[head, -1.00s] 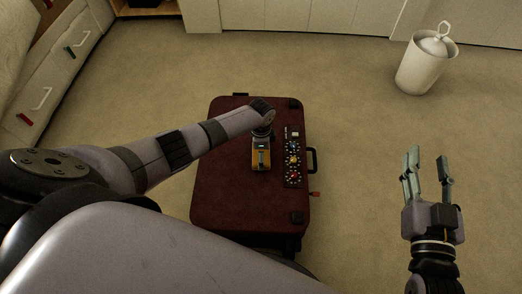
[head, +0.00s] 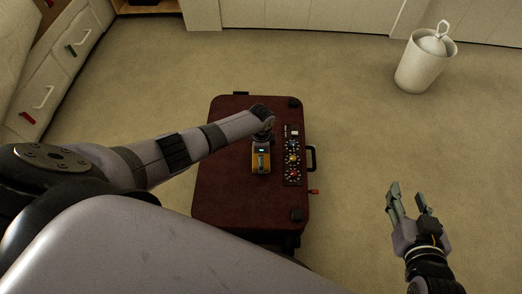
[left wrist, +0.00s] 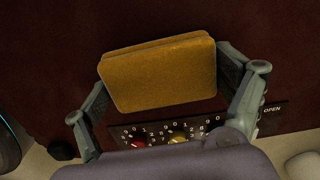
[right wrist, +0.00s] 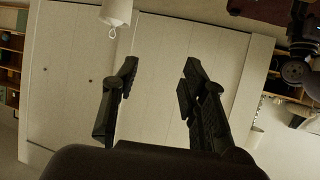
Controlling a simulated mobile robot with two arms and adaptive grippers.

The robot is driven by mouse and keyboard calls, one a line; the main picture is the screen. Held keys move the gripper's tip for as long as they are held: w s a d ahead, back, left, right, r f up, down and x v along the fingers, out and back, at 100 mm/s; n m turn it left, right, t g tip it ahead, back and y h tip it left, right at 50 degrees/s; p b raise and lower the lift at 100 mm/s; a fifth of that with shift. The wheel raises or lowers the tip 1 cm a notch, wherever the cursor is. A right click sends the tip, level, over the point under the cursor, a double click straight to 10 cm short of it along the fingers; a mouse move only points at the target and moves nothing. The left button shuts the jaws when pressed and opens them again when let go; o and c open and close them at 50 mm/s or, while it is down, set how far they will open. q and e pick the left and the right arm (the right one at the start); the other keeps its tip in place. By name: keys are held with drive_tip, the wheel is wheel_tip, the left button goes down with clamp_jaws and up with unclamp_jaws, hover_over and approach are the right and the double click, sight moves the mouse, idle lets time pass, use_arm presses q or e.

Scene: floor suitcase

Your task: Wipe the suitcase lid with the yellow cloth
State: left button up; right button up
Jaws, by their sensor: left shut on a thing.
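The dark red suitcase (head: 225,185) lies flat on the floor, with its handle on the right side. A panel of coloured dials (head: 292,158) runs along the lid's right part; some dials also show in the left wrist view (left wrist: 178,136). My left gripper (head: 261,160) is over the lid, left of the dials. It is shut on the yellow cloth (left wrist: 158,75), a folded pad held between its fingers. The cloth is at or just above the lid; I cannot tell if it touches. My right gripper (head: 408,203) is open and empty, over bare floor right of the suitcase.
A white lidded bin (head: 425,65) stands on the carpet at the back right. White drawers (head: 50,75) are at the left, and pale cabinets (head: 300,15) line the back. The carpet around the suitcase is clear.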

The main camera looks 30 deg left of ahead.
drive_tip(key=shift+s+d+f+g+h+p, duration=0.15)
drive_tip(key=shift+s+d+f+g, duration=0.1)
drive_tip(key=shift+s+f+g, duration=0.3)
drive_tip(key=shift+s+d+f+g+h+p, duration=0.15)
drive_tip(key=shift+s+d+f+g, duration=0.1)
drive_tip(key=shift+s+f+g, duration=0.25)
drive_tip(key=shift+s+d+f+g+h+p, duration=0.15)
drive_tip(key=shift+s+d+f+g, duration=0.15)
drive_tip(key=shift+s+f, duration=0.35)
